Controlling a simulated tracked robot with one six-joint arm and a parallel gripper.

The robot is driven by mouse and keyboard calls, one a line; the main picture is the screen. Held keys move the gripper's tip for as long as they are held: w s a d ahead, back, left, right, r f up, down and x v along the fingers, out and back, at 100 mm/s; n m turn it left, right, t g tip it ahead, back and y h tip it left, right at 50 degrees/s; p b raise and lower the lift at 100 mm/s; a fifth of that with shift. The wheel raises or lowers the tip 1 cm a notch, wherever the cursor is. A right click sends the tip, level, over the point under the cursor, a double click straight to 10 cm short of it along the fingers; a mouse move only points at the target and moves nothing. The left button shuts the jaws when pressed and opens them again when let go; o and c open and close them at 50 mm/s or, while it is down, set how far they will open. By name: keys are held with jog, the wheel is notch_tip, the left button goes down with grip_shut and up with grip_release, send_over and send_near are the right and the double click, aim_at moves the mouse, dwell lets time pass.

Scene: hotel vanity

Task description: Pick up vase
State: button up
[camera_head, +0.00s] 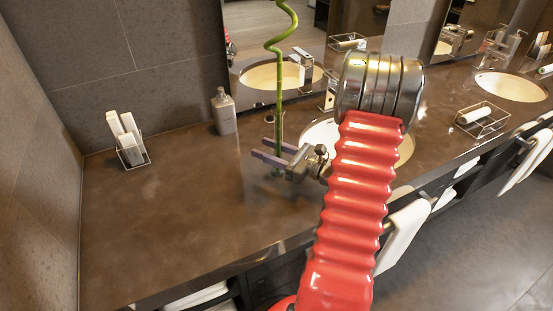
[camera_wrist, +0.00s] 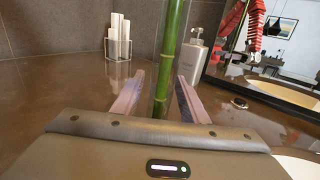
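The vase (camera_wrist: 159,88) is a slim clear glass one with a green bamboo stalk (camera_head: 278,105) in it. It stands upright on the brown vanity counter, and the curly stalk top rises in front of the mirror. My gripper (camera_head: 271,149) is open, with its purplish fingers at the lower part of the vase. In the wrist view my gripper (camera_wrist: 160,78) has one finger on each side of the vase. I cannot tell whether the right finger touches the glass. The vase's base is hidden behind my gripper body in the wrist view.
A soap bottle (camera_head: 224,112) stands behind the vase, to the left. A wire holder with white rolled towels (camera_head: 128,139) is near the left wall. A sink (camera_head: 404,150) lies to the right, partly behind my arm. The left counter (camera_head: 170,210) is clear.

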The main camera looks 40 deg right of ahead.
jog(key=shift+c, duration=0.5)
grip_shut()
